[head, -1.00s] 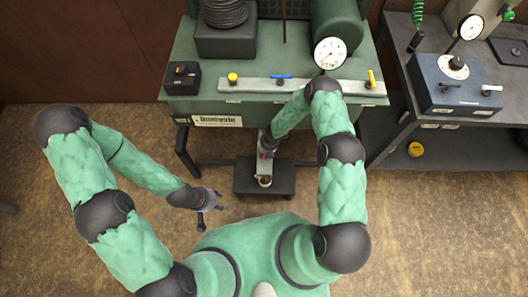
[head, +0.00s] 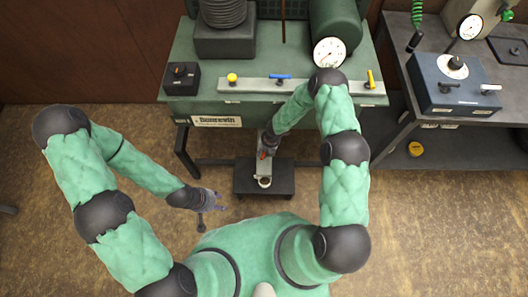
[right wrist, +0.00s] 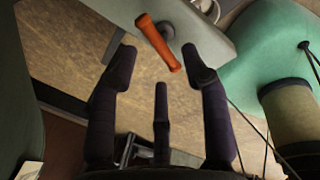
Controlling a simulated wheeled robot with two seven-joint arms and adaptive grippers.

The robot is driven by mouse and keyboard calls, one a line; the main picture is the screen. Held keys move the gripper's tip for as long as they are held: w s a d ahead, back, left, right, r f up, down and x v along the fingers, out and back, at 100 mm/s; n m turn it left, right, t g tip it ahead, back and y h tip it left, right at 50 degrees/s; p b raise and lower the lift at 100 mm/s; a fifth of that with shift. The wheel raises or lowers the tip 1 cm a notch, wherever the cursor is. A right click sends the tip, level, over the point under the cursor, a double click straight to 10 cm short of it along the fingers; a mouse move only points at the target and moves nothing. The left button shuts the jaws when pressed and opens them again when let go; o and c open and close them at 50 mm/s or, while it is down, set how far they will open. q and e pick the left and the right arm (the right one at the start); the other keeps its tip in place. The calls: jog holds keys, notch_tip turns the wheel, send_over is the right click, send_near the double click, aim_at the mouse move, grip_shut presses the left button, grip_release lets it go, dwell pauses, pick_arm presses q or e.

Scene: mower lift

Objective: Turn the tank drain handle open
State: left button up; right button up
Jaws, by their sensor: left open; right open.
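The drain handle is an orange lever (right wrist: 158,42) on a grey plate (right wrist: 205,32) in the right wrist view. A small red part, likely the same handle, shows in the head view (head: 263,154) below the green tank unit's front. My right gripper (right wrist: 162,60) is open, with its dark fingers apart and the lever's lower end between and just beyond the tips. I cannot tell whether they touch it. In the head view my right gripper (head: 267,145) is partly hidden by its arm. My left gripper (head: 213,199) is open and empty above the floor.
A black low stand (head: 282,180) with a small round cup (head: 264,182) is under the handle. The green bench (head: 190,107) carries a gauge (head: 329,52), a yellow knob (head: 232,78) and a blue lever (head: 280,76). A blue box (head: 440,82) stands on the right table.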

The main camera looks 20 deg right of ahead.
notch_tip(320, 180, up, 8)
jog(key=s+d, duration=0.1)
jog(key=shift+d+r, duration=0.15)
